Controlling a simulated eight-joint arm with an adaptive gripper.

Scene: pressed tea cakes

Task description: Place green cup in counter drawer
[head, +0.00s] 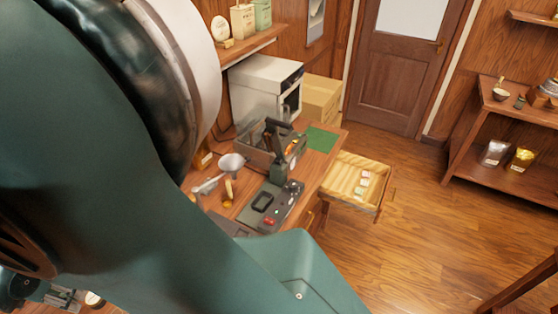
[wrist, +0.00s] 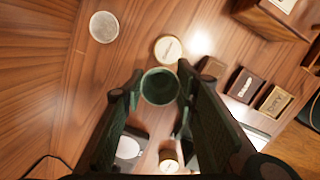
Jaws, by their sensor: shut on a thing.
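A green cup (wrist: 160,88) is between my gripper's fingers in the wrist view, its round open rim facing the camera. My gripper (wrist: 160,80) is shut on the cup, with a finger on each side. The cup is above or on a wooden surface; I cannot tell its height. The counter drawer (head: 342,172) is pulled open in the head view, right of the counter, with several small packets inside. My arm hides much of the head view's left side, and I cannot make out the cup there.
The counter (head: 327,160) carries a dark machine (head: 278,190), a white oven (head: 262,85) and a green mat (head: 321,139). In the wrist view, a round lidded tin (wrist: 168,49), a pale disc (wrist: 104,27) and small boxes (wrist: 245,85) surround the cup. Floor beyond the drawer is clear.

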